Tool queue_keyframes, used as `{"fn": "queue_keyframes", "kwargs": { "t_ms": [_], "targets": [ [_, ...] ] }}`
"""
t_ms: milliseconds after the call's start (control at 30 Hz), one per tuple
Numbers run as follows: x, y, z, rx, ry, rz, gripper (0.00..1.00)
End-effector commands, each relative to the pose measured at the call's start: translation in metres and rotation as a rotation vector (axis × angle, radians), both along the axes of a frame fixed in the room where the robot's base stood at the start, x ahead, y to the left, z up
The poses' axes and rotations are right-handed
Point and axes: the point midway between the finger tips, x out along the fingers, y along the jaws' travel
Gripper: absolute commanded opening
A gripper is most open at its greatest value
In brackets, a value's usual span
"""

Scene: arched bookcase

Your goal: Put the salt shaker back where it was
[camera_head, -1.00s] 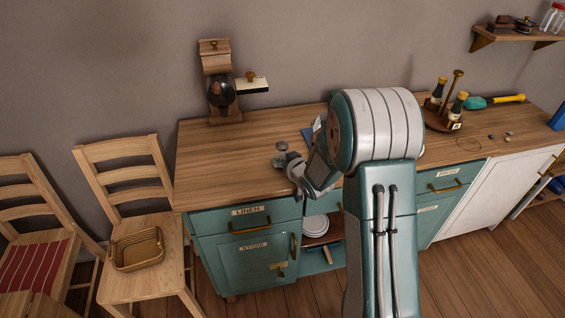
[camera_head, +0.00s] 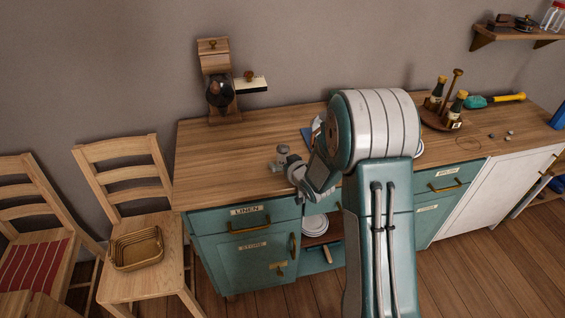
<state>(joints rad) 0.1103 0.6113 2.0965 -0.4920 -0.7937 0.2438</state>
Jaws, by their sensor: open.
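My gripper (camera_head: 284,160) is open over the left part of the wooden counter (camera_head: 225,165), near its front edge. It is small and partly turned away, and I see nothing clearly held between its fingers. I cannot make out a salt shaker for certain. My arm hides the middle of the counter.
A wooden coffee grinder-like device (camera_head: 217,85) stands at the back left. A blue item (camera_head: 308,134) lies behind my gripper. A teal and yellow tool (camera_head: 495,101) and several small pebble-like things (camera_head: 508,134) lie at right. Chairs (camera_head: 125,190) stand left. The left counter is clear.

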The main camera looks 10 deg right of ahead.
Motion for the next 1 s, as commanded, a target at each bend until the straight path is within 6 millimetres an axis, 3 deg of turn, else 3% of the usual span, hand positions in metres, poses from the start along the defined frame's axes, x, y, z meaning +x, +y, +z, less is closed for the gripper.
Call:
{"fn": "queue_keyframes", "kwargs": {
  "t_ms": [500,767,1000],
  "targets": [
    [-0.087,-0.024,0.037,0.000,-0.001,-0.002,0.93],
    [-0.105,-0.029,0.046,-0.007,0.004,-0.006,0.93],
    [-0.121,-0.041,0.093,-0.131,0.096,-0.119,0.93]
  ]
}}
